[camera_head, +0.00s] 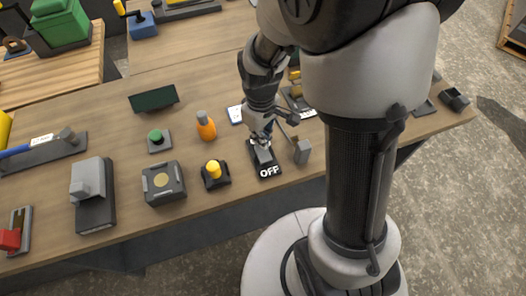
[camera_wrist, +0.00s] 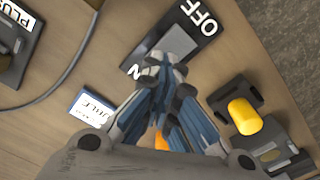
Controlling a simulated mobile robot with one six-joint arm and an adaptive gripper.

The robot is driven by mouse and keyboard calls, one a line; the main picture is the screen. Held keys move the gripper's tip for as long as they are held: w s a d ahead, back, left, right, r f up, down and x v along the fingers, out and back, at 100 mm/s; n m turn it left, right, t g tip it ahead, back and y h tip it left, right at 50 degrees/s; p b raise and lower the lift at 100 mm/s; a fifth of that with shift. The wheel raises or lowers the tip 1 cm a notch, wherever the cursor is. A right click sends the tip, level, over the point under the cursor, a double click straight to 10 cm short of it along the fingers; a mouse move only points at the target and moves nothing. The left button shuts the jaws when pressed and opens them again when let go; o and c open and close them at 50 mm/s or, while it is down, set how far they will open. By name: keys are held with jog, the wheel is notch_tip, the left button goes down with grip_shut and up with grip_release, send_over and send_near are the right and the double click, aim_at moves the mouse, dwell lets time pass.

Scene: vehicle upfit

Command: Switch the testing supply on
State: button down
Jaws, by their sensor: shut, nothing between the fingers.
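The switch is a black plate (camera_head: 264,170) lettered OFF at its near end, flat on the bench. In the wrist view the plate (camera_wrist: 208,52) shows a grey rocker (camera_wrist: 178,42) between the OFF lettering and a partly hidden label ending in N. My gripper (camera_head: 262,148) points down over the far part of the switch. Its fingertips (camera_wrist: 163,70) are shut together with nothing between them, over the N end of the plate. They hide part of that end. I cannot tell whether they touch it or how the rocker is tilted.
A yellow button (camera_head: 213,170) stands left of the switch, and a grey block (camera_head: 302,151) stands close on its right. An orange bottle (camera_head: 205,126) is behind to the left. A blue-edged card (camera_wrist: 90,107) and a cable (camera_wrist: 62,78) lie near my gripper.

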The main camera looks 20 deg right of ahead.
jog(key=shift+f+b, duration=0.85)
jog(key=shift+f, duration=0.25)
dwell(0.6)
jog(key=shift+r, duration=0.1)
jog(key=shift+r+p, duration=2.95)
jog(key=shift+r, duration=0.5)
jog(key=s+r+m+t, duration=0.4)
jog(key=s+r+m, duration=0.2)
jog(key=s+r, duration=0.9)
notch_tip(320, 180, up, 4)
jog(key=shift+r+t, duration=0.2)
jog(key=shift+t, duration=0.1)
